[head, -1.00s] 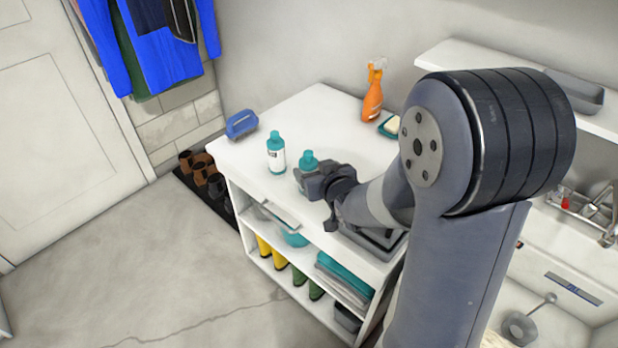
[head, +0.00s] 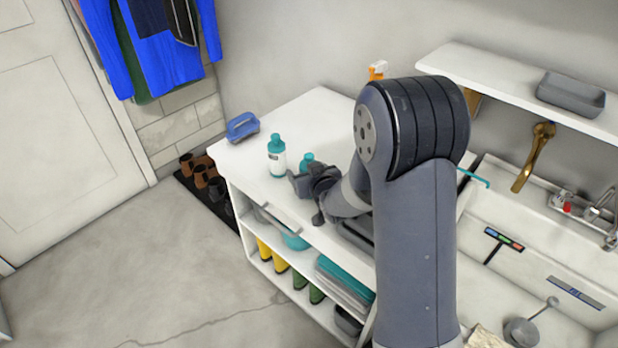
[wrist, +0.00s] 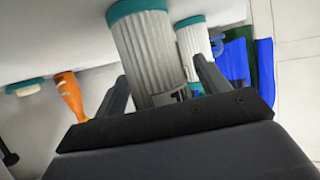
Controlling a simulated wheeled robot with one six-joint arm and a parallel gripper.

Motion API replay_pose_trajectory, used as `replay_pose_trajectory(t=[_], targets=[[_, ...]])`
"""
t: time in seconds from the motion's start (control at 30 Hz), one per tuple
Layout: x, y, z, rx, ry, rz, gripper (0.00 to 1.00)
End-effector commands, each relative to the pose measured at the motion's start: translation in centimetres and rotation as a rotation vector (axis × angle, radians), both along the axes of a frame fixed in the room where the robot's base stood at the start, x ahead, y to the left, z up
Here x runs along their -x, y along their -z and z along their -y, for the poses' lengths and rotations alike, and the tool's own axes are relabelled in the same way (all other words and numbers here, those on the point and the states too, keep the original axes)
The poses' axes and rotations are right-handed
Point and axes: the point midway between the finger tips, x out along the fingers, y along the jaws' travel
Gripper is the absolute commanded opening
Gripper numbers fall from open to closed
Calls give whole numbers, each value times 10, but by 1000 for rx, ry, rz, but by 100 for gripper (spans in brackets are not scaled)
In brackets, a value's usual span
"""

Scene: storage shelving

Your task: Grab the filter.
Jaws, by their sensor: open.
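The filter, a pale ribbed cylinder with teal ends, fills the upper middle of the wrist view (wrist: 148,52), where the scene looks upside down. In the head view only its teal top (head: 307,159) shows clearly; my gripper hides most of its body. My gripper (head: 298,184) is open beside it, low over the white cabinet top. In the wrist view my gripper's fingers (wrist: 162,72) appear on either side of the filter. I cannot tell whether they touch it. A similar white and teal container (head: 277,157) stands upright to the left, apart from my gripper.
The white cabinet top (head: 300,115) has free room at the back. A blue brush-like object (head: 242,126) lies at its left corner. An orange spray bottle (head: 377,70) is mostly hidden behind my arm; it shows in the wrist view (wrist: 69,95). A sink is at right.

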Motion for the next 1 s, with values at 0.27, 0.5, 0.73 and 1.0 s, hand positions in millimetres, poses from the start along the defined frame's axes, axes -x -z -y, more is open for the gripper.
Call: replay_pose_trajectory(t=[0.27,0.5,0.73,1.0], targets=[[0,0,0,0,0,0,63],[0,0,0,0,0,0,43],[0,0,0,0,0,0,25],[0,-1,0,0,0,1,18]])
